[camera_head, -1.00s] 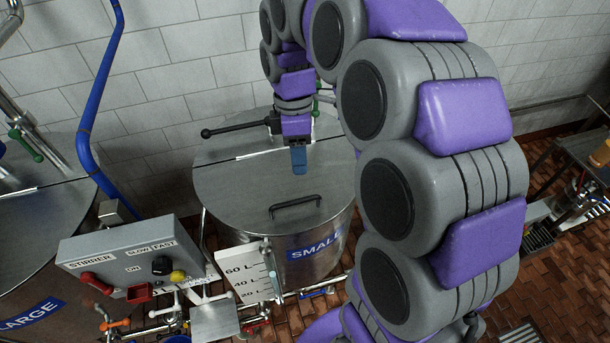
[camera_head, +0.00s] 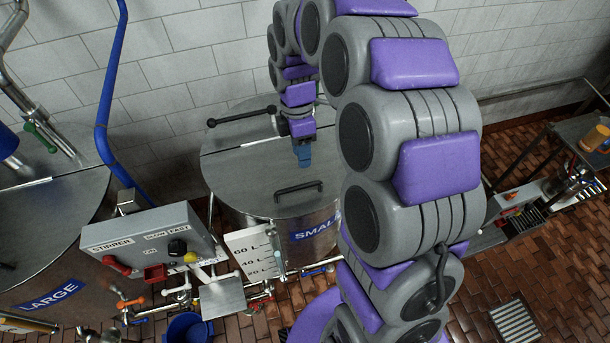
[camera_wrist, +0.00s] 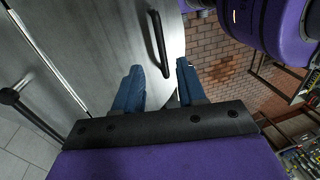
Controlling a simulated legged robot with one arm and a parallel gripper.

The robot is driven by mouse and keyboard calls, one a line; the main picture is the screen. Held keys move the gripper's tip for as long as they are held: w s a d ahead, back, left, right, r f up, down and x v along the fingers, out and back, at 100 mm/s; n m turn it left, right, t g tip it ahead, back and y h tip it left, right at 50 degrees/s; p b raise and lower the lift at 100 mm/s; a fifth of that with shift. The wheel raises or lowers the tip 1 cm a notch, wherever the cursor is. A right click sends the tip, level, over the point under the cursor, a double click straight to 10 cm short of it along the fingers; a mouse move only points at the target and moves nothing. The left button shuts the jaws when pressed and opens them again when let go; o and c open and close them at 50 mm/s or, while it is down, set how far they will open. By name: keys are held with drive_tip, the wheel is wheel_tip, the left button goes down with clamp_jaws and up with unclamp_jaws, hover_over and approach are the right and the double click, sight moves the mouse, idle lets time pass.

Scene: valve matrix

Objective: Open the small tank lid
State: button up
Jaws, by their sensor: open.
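The small tank (camera_head: 318,228) is a round steel vessel with a blue "SMALL" label. Its front lid half (camera_head: 250,185) lies flat and closed, with a black bar handle (camera_head: 298,188) near the front rim. My gripper (camera_head: 304,158) is above the lid, behind the handle and apart from it. In the wrist view my gripper (camera_wrist: 158,72) shows two blue fingers spread open with nothing between them. The lid handle (camera_wrist: 160,45) shows beyond the fingertips there, over the grey lid (camera_wrist: 95,50).
A black-knobbed lever (camera_head: 240,117) sticks out left at the tank's rear. A stirrer control box (camera_head: 150,245) and a level gauge (camera_head: 255,250) stand in front. The large tank (camera_head: 50,225) is at left. A blue pipe (camera_head: 108,100) rises behind.

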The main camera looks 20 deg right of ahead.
hover_over(302, 185)
drive_tip(key=w+a, duration=0.1)
wheel_tip(302, 185, down, 5)
drive_tip(key=shift+w, duration=0.1)
drive_tip(key=f, duration=0.2)
drive_tip(key=d+f, duration=0.1)
drive_tip(key=shift+s+f+p, duration=0.1)
drive_tip(key=shift+s+p, duration=0.2)
drive_tip(key=shift+p, duration=0.1)
drive_tip(key=shift+d+f, duration=0.4)
drive_tip(key=shift+d, duration=0.1)
drive_tip(key=shift+a, duration=0.95)
drive_tip(key=c, duration=0.4)
drive_tip(key=shift+d, duration=0.25)
drive_tip(key=c, duration=0.3)
drive_tip(key=shift+d, duration=0.2)
clamp_jaws()
